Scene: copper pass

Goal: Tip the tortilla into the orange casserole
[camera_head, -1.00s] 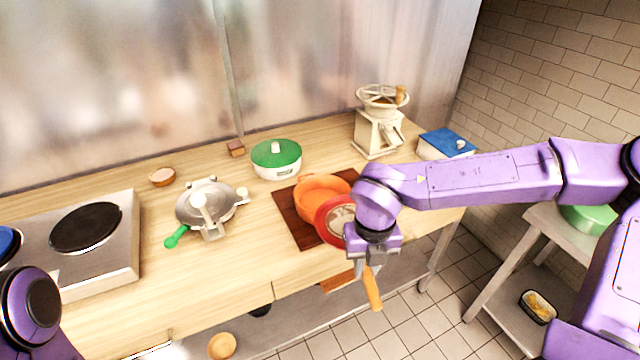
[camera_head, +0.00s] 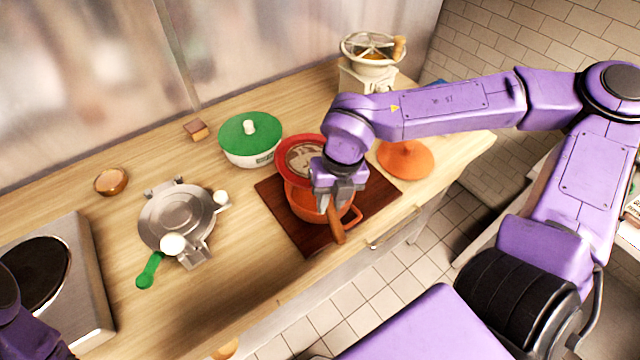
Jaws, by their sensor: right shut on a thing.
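My right gripper (camera_head: 338,192) is shut on the wooden handle (camera_head: 337,222) of a red pan (camera_head: 283,142). The pan is held over the far part of the orange casserole (camera_head: 303,208) and looks tilted. A pale, brown-patched tortilla (camera_head: 304,158) shows inside the pan's red rim. The casserole stands open on a dark red-brown board (camera_head: 273,197); the pan and my gripper hide much of its inside. Its orange lid (camera_head: 406,160) lies on the counter to the right. Of my left arm only a part shows at the lower left; its gripper is out of view.
A green-lidded white pot (camera_head: 250,138) stands left of the board. Further left are a metal press (camera_head: 178,222) with a green handle, a small wooden bowl (camera_head: 111,181) and a hotplate (camera_head: 80,285). A grinder (camera_head: 372,55) stands at the back. The counter's front edge is close to the board.

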